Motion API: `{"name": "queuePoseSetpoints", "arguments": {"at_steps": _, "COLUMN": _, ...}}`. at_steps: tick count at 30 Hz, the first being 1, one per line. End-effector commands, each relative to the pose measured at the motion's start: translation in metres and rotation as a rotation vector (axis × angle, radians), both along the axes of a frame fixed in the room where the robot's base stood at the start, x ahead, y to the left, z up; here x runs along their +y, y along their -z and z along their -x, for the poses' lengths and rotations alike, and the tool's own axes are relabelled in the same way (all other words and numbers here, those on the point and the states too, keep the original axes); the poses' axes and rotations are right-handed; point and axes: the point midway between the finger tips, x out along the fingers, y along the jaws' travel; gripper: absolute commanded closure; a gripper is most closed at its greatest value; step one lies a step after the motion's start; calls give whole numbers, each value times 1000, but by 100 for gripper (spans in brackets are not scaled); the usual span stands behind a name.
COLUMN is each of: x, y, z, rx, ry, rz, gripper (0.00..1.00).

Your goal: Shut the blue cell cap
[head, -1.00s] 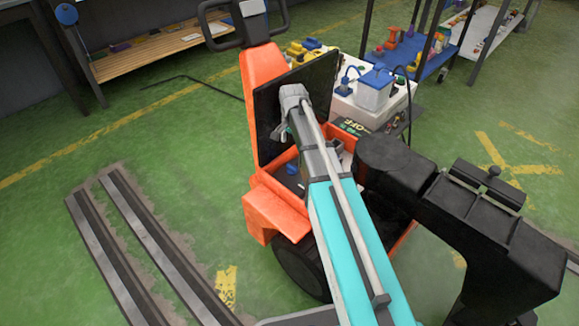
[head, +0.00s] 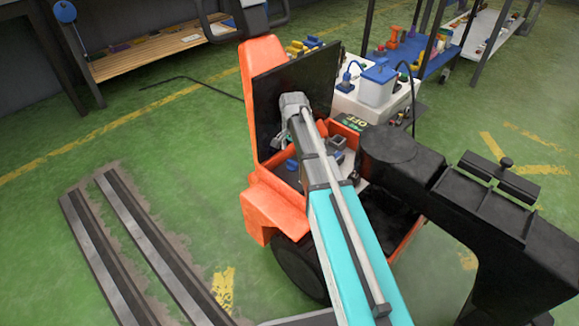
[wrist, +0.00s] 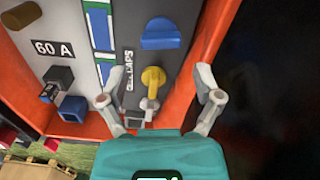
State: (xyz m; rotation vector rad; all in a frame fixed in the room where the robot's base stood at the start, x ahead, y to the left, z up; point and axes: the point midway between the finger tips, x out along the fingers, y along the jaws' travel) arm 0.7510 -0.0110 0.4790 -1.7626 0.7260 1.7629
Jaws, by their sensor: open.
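A blue cap (wrist: 161,34) with a flat, half-round shape sits on a dark strip at the top of the wrist view. A yellow cap (wrist: 153,80) stands on the same strip, nearer my gripper. The strip carries white lettering, partly hidden. My gripper (wrist: 158,92) is open and empty, its fingers spread either side of the yellow cap. The blue cap lies beyond the fingertips, apart from them. In the head view my gripper (head: 284,132) is over the orange truck's open bay, and a small blue part (head: 291,164) shows below it. I cannot tell whether the blue cap is fully down.
A panel marked "60 A" (wrist: 52,48) holds a black connector (wrist: 58,78) and a blue block (wrist: 72,109) at left. The orange bay wall (wrist: 205,40) and a dark raised lid (head: 300,85) bound the right. A white box (head: 378,86) stands behind.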

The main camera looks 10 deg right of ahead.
Motion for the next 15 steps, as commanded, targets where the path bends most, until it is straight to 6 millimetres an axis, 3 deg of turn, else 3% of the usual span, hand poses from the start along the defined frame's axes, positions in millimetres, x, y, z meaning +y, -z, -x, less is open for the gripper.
{"name": "queuePoseSetpoints", "arguments": {"at_steps": 15, "x": -1, "y": 43, "z": 0, "rx": 0, "ry": 1, "rz": 0, "gripper": 17}}
